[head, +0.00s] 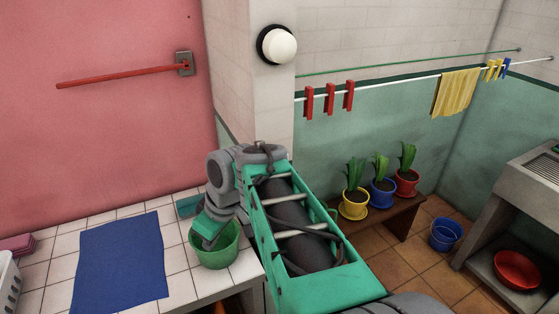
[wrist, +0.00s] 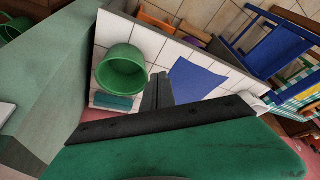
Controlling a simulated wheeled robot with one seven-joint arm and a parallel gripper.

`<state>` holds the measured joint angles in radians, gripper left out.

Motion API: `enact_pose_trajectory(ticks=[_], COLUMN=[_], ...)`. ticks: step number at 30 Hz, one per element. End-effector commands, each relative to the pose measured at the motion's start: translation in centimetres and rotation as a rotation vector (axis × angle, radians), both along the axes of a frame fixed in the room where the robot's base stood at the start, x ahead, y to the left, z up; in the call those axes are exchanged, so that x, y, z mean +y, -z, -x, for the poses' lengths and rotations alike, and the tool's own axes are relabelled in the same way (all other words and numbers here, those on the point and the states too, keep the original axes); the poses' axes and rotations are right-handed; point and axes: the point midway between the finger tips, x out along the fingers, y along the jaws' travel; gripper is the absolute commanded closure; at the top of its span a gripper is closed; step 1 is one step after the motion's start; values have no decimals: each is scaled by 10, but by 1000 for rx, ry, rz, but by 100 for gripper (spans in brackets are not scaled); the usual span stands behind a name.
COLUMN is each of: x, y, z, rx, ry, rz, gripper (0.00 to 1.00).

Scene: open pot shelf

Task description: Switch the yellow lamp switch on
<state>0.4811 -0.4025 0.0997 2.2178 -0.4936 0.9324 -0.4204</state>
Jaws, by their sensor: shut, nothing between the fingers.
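I see no yellow lamp switch in either view. A round white lamp (head: 281,46) with a black rim is on the pale wall pillar in the head view. My gripper (wrist: 158,77) is shut and empty in the wrist view, its dark fingers together above the white tiled counter. In that view it is between a green bucket and a blue cloth. In the head view my arm reaches over the counter's right end, and the green hand (head: 209,230) overlaps the bucket; the fingertips cannot be made out there.
The green bucket (head: 215,253), a teal block (wrist: 113,102) and the blue cloth (head: 121,262) are on the counter (head: 186,275). A red bar (head: 120,76) sticks out from a grey wall bracket. Potted plants stand on a brown bench (head: 400,217). A clothesline (head: 400,89) crosses the right wall.

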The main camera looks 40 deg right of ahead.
Motion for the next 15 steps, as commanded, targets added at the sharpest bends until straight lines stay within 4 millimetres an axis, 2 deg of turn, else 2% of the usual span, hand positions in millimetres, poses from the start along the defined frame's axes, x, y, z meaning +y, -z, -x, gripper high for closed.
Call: enact_pose_trajectory(ticks=[1, 4, 6, 9, 12, 15], x=[-35, -98, -142, -192, -221, -232], y=[-35, -80, -107, -137, -154, -159], z=[-6, -3, 12, 46, 77, 94], rx=[-34, -130, -199, -281, -334, -358], ry=[-55, -240, -364, -520, -633, -695], rz=[3, 41, 84, 163, 227, 263], gripper=[100, 100, 100, 100, 100, 100])
